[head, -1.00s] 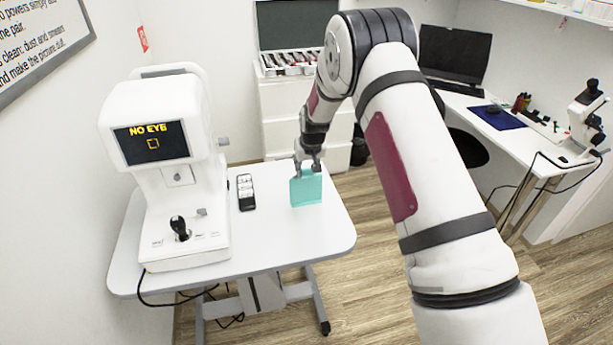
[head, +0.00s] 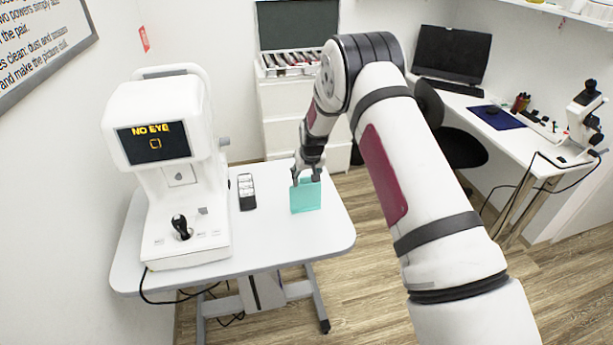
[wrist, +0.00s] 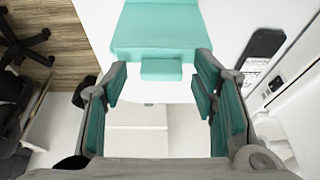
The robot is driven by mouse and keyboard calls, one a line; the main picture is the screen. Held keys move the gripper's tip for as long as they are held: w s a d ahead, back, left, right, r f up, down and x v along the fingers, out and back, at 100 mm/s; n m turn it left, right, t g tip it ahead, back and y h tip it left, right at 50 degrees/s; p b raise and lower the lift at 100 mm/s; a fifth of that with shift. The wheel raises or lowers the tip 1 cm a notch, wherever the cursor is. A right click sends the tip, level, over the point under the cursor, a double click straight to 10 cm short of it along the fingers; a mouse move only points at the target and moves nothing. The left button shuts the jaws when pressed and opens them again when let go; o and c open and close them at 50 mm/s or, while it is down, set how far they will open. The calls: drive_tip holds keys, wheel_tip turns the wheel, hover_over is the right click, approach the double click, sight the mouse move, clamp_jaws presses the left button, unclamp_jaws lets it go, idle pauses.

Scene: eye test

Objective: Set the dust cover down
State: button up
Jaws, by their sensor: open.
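The teal dust cover (head: 305,197) is on the right part of the white instrument table (head: 270,235), upright in the head view. In the wrist view the cover (wrist: 158,27) fills the top middle, with a small tab (wrist: 161,69) on its near side. My gripper (head: 306,176) is just above the cover's top edge. In the wrist view its teal-padded fingers (wrist: 160,95) are spread apart, with a gap on both sides of the tab. Whether the cover's bottom rests fully on the tabletop is hard to see.
A white eye-test instrument (head: 165,165) reading "NO EYE" stands on the table's left. A black-and-white remote-like device (head: 246,192) lies between it and the cover. A drawer cabinet (head: 285,110) stands behind. A desk (head: 510,130) with a monitor is at right.

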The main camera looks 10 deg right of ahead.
drive_tip(key=s+f+v, duration=0.1)
drive_tip(key=s+v, duration=0.1)
drive_tip(key=v, duration=1.1)
drive_tip(key=s+f+v, duration=0.1)
drive_tip(key=s+v, duration=0.2)
drive_tip(key=v, duration=1)
drive_tip(key=s+f+v, duration=0.1)
drive_tip(key=s+v, duration=0.1)
drive_tip(key=v, duration=1.1)
drive_tip(key=s+r, duration=0.2)
drive_tip(key=s, duration=1)
drive_tip(key=s+r+t, duration=0.1)
drive_tip(key=s+r, duration=0.1)
drive_tip(key=s, duration=1.1)
drive_tip(key=shift+s, duration=0.25)
drive_tip(key=shift+a, duration=0.2)
